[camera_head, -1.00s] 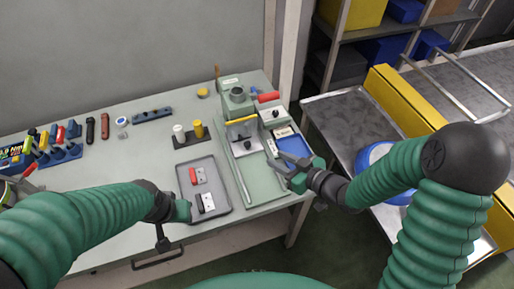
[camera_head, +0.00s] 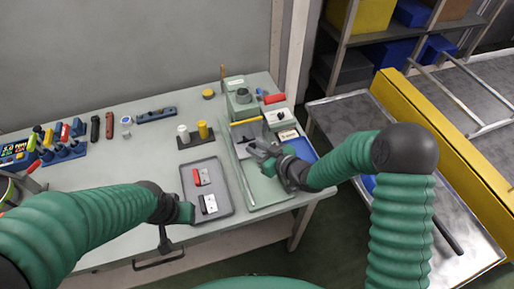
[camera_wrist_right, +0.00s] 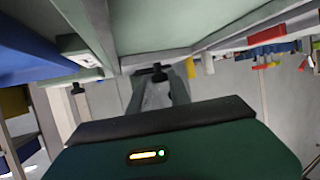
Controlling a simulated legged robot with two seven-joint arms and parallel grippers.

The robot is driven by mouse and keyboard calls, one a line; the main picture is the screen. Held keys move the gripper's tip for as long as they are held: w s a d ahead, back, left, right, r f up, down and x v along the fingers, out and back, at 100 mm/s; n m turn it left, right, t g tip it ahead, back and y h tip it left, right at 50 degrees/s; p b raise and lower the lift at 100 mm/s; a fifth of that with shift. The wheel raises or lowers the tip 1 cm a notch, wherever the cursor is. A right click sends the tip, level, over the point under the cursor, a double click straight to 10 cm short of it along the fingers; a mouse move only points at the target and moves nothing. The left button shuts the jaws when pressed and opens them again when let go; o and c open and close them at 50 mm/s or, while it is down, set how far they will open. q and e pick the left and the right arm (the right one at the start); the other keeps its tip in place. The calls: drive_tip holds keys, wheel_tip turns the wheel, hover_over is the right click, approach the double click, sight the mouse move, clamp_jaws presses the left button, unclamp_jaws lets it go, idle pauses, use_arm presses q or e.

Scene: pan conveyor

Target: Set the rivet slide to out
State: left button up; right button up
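The rivet fixture is a pale green base (camera_head: 266,189) on the right of the bench, with a grey metal slide plate (camera_head: 242,134) and a yellow bar (camera_head: 245,121) across it. My right gripper (camera_head: 258,152) is over the slide plate, close to where its black knob sits, and covers most of that area. In the right wrist view a dark knob-like part (camera_wrist_right: 155,70) shows at the fingers' far end; I cannot tell whether the fingers touch it or how far apart they are. My left gripper (camera_head: 174,226) hangs at the bench's front edge, away from the fixture, its fingers unclear.
A grey tray (camera_head: 188,183) with a red-handled and a black-handled part lies left of the fixture. A blue bin (camera_head: 302,148) is at the right. Tool racks line the left of the bench (camera_head: 110,172).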

use_arm(q)
drive_tip(key=shift+a, duration=0.1)
use_arm(e)
clamp_jaws()
drive_tip(key=shift+r, duration=0.1)
idle(0.9)
